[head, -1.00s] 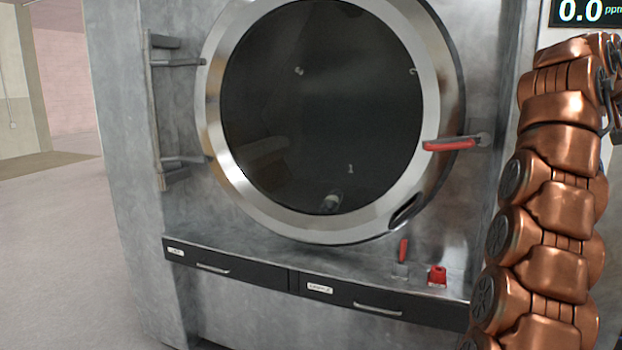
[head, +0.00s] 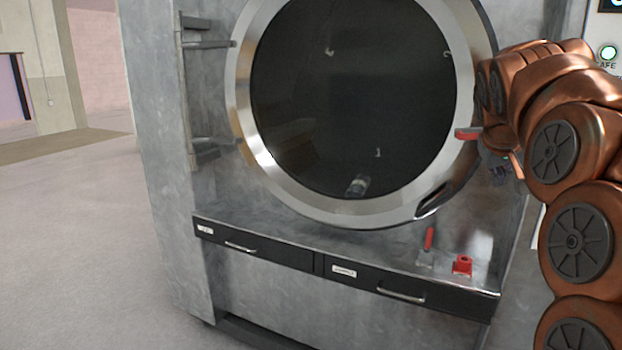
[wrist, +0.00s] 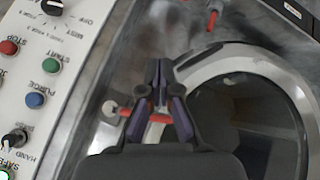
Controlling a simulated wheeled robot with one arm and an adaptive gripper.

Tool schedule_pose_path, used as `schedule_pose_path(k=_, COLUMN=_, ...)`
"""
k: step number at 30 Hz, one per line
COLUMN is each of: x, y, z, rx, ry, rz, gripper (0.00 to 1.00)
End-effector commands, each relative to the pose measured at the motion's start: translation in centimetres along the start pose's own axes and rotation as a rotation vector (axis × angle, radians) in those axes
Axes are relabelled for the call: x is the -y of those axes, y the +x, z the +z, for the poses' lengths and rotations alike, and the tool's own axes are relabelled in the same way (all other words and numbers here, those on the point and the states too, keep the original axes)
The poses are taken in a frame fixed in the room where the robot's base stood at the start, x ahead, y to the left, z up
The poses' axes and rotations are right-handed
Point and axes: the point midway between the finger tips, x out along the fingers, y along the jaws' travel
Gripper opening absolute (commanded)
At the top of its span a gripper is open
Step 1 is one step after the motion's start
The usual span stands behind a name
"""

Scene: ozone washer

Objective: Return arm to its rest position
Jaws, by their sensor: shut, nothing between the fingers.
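My arm is bent in front of the right side of the washer (head: 240,265) in the head view. My gripper (head: 501,172) shows small and partly hidden below the arm links, near the red door handle (head: 468,134). In the wrist view my gripper (wrist: 158,70) has its fingers together with nothing between them. The red handle (wrist: 158,118) shows behind the fingers there; I cannot tell the gap. The round door (head: 245,115) with dark glass is shut.
A control panel (wrist: 40,70) with buttons is at left in the wrist view. Open floor (head: 90,240) lies to the left.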

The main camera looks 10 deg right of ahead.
Motion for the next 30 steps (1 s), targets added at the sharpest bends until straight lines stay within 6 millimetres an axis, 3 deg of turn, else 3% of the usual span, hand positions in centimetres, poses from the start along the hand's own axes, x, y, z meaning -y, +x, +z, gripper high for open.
schedule_pose_path(k=6, x=7.3, y=-1.1, z=5.8, rx=0.097, ry=-0.081, rz=-0.124, gripper=0.00)
schedule_pose_path(k=15, x=15.3, y=-2.8, z=16.3, rx=0.262, ry=-0.167, rz=-0.263, gripper=0.00)
schedule_pose_path(k=21, x=19.1, y=-4.4, z=24.5, rx=0.385, ry=-0.205, rz=-0.337, gripper=0.00)
schedule_pose_path(k=30, x=22.7, y=-7.0, z=37.4, rx=0.586, ry=-0.231, rz=-0.415, gripper=0.00)
